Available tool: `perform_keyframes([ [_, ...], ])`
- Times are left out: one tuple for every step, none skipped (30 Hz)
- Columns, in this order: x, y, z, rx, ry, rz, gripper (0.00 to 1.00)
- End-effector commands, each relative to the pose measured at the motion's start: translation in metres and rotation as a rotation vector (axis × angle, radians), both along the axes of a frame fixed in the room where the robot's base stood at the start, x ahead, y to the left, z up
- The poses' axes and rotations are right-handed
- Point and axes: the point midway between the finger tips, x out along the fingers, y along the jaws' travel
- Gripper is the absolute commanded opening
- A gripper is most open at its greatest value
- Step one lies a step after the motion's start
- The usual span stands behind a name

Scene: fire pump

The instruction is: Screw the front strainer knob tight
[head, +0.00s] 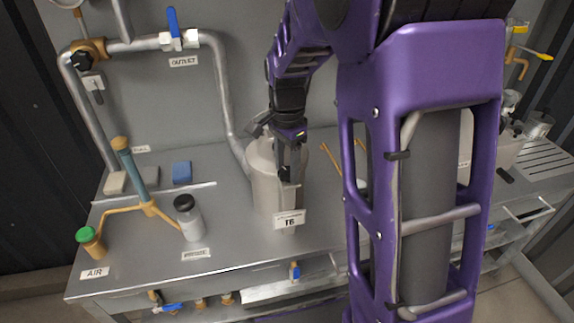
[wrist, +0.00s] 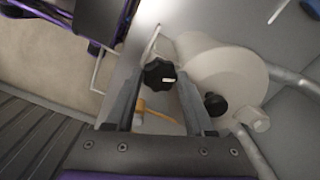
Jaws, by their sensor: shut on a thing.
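The pale strainer pot (head: 262,190) stands on the bench and fills the upper right of the wrist view (wrist: 225,70). The front strainer knob (wrist: 158,73) is black and lobed, with a small white mark on its top. My gripper (wrist: 159,77) points down, with one finger on each side of this knob, shut on it. A second black knob (wrist: 215,104) sits at the pot's other side, outside my fingers. How tight the front knob sits cannot be told.
A tag reading T6 (head: 290,220) is in front of the pot. A grey pipe (head: 222,95) runs down behind it. A white bottle with a dark cap (head: 190,220) and a blue block (head: 182,172) are at the left.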

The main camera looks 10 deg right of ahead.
Motion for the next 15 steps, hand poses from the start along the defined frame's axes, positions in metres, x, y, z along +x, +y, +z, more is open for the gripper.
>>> perform_keyframes([
  [0.0006,0.0001,0.0005,0.0,-0.002,-0.018,0.0],
  [0.0006,0.0001,0.0005,0.0,-0.002,-0.029,0.0],
  [0.0005,0.0,0.0005,0.0,-0.002,-0.041,0.0],
  [0.0005,0.0,0.0005,0.0,-0.002,-0.049,0.0],
  [0.0005,0.0,0.0005,0.0,-0.002,-0.056,0.0],
  [0.0005,0.0,0.0005,0.0,-0.002,-0.064,0.0],
  [0.0006,-0.0001,0.0006,0.0,-0.002,-0.069,0.0],
  [0.0006,-0.0001,0.0005,0.0,-0.002,-0.073,0.0],
  [0.0006,-0.0001,0.0006,0.0,-0.002,-0.077,0.0],
  [0.0006,-0.0001,0.0006,0.0,-0.002,-0.079,0.0],
  [0.0006,-0.0001,0.0006,0.0,-0.002,-0.081,0.0],
  [0.0006,-0.0001,0.0006,0.0,-0.002,-0.083,0.0],
  [0.0006,-0.0001,0.0006,0.0,-0.002,-0.084,0.0],
  [0.0006,-0.0001,0.0006,0.0,-0.002,-0.084,0.0],
  [0.0006,-0.0001,0.0006,0.0,-0.002,-0.084,0.0],
])
